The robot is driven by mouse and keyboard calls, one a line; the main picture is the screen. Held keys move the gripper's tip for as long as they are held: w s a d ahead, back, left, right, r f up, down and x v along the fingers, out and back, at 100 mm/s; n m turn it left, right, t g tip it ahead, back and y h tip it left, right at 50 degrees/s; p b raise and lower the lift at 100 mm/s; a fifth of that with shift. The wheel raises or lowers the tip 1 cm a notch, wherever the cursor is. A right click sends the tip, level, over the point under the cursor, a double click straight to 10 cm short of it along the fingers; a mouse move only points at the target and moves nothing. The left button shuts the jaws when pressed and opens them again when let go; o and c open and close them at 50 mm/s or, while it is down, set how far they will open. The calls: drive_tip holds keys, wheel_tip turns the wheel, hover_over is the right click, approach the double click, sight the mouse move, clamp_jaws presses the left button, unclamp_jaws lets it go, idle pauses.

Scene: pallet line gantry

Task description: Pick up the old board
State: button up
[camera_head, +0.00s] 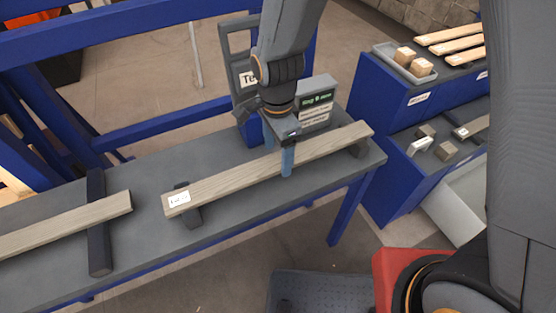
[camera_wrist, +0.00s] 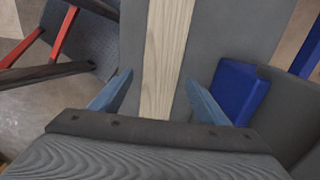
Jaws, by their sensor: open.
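A long weathered wooden board (camera_head: 235,181) with a white label near its left end lies across dark supports on the grey table. The label's text is too small to read. My gripper (camera_head: 278,158) is open, pointing down over the board right of its middle. Its blue fingers stand on either side of the board. In the wrist view, the board (camera_wrist: 167,50) runs between the two fingers (camera_wrist: 158,82), with visible gaps at both sides. A second wooden board (camera_head: 65,229) rests on a dark support at the table's left; which one is the old board I cannot tell from the label.
A sign stand (camera_head: 316,105) is behind the board, close to my gripper. Blue frame beams (camera_head: 160,130) cross behind the table (camera_head: 140,200). Blue shelving (camera_head: 385,110) at the right holds a tray (camera_head: 388,54) with blocks and pale boards (camera_head: 457,43).

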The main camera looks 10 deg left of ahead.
drive_tip(key=shift+f, duration=0.7)
drive_tip(key=c, duration=1.4)
drive_tip(key=shift+r, duration=0.1)
